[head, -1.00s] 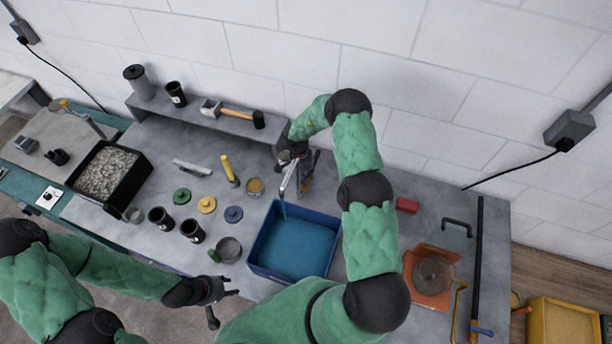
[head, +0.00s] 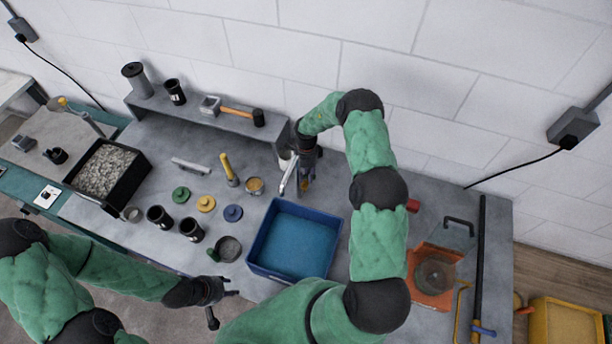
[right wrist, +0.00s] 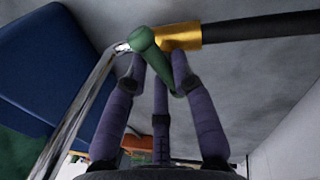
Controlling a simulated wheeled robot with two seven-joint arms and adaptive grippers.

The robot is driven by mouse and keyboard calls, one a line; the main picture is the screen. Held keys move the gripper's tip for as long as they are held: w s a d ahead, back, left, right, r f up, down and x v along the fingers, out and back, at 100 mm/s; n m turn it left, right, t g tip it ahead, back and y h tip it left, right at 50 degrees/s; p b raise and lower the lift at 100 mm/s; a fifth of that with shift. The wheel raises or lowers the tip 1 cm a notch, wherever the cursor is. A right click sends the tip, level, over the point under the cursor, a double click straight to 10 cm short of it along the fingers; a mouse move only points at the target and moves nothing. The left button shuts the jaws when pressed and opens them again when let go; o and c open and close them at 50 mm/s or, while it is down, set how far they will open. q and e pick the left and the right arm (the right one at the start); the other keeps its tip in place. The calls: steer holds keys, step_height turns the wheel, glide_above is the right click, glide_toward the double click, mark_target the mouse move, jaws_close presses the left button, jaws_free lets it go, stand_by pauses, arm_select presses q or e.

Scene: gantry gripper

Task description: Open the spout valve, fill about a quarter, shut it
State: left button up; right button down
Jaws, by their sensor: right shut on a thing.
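The blue tub (head: 331,223) stands on the bench with blue water (head: 297,248) part way up its walls. The chrome spout (head: 287,174) ends over the tub's back left edge; no stream shows below it. In the right wrist view the spout (right wrist: 88,108) joins a brass valve (right wrist: 182,37) with a green handle (right wrist: 155,58). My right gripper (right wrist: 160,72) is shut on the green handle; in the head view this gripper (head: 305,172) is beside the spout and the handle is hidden. My left gripper (head: 218,296) is open and empty at the bench's front edge.
Black cups (head: 160,217), coloured lids (head: 206,204) and a grey pot (head: 229,249) stand left of the tub. A hammer (head: 238,114) lies on the back shelf. An orange tray (head: 432,292) is at the right. A black hose (right wrist: 262,27) meets the valve.

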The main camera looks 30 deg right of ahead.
steer(key=shift+m, duration=1.6)
steer(key=shift+y, duration=0.3)
steer(key=c, duration=1)
jaws_free()
steer(key=shift+c, duration=0.2)
steer(key=v, duration=1.2)
steer(key=shift+s, duration=0.2)
